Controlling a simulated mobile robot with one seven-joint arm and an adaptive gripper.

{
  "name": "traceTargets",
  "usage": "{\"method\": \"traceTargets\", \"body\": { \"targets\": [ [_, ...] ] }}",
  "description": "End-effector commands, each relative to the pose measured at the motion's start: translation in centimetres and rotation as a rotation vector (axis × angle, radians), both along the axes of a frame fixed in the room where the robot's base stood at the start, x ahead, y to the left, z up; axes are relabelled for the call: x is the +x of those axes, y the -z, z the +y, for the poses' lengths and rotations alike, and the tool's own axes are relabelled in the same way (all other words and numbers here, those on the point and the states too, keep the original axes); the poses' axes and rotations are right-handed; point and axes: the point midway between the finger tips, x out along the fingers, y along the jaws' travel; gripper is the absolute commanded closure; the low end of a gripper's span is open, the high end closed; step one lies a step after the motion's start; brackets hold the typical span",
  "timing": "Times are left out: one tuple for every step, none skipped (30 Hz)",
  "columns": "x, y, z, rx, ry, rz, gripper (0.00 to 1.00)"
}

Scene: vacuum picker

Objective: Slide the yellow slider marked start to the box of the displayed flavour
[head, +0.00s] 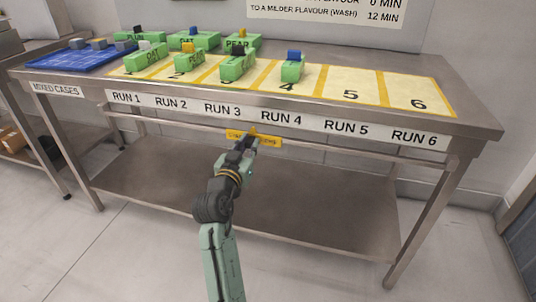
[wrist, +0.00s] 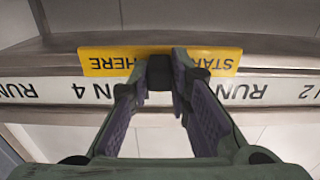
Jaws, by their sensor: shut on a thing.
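The yellow slider (head: 271,141) sits on the rail (head: 330,146) along the table's front, below the RUN 3 and RUN 4 labels. Labels RUN 1 (head: 126,98) to RUN 6 (head: 414,136) run left to right along the front edge.
Several green blocks with coloured knobs, such as the PEAR block (head: 237,47), stand on numbered yellow spaces. Spaces 5 (head: 350,85) and 6 (head: 420,95) are bare. A blue tray (head: 62,60) lies at left. The wall sign (head: 330,15) is cropped. A lower shelf (head: 270,190) lies beneath.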

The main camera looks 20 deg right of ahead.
Motion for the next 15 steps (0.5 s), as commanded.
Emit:
{"method": "traceTargets", "body": {
  "targets": [
    [0.9,0.3,1.5,-0.002,-0.006,-0.005,1.00],
    [1.4,0.4,2.2,-0.001,-0.008,-0.004,1.00],
    [2.0,0.3,3.0,-0.001,-0.006,-0.004,1.00],
    [2.4,0.3,3.6,-0.001,-0.007,-0.004,1.00],
    [2.8,0.3,4.2,-0.002,-0.006,-0.005,1.00],
    [3.3,0.3,4.9,0.000,-0.006,-0.004,1.00],
    [3.6,0.2,5.5,-0.001,-0.005,-0.004,1.00],
    [3.9,0.2,5.9,-0.001,-0.005,-0.003,1.00],
    [4.3,0.2,6.5,-0.001,-0.004,-0.003,1.00],
    [4.6,0.2,6.9,0.000,-0.004,-0.004,1.00],
    [4.8,0.2,7.3,0.001,-0.004,-0.003,1.00],
    [5.1,0.1,7.6,0.000,-0.003,-0.002,1.00],
    [5.3,0.1,7.9,-0.001,-0.003,-0.003,1.00],
    [5.5,0.1,8.2,-0.001,-0.002,-0.002,1.00],
    [5.6,0.1,8.4,-0.001,-0.002,-0.002,1.00]
  ]
}}
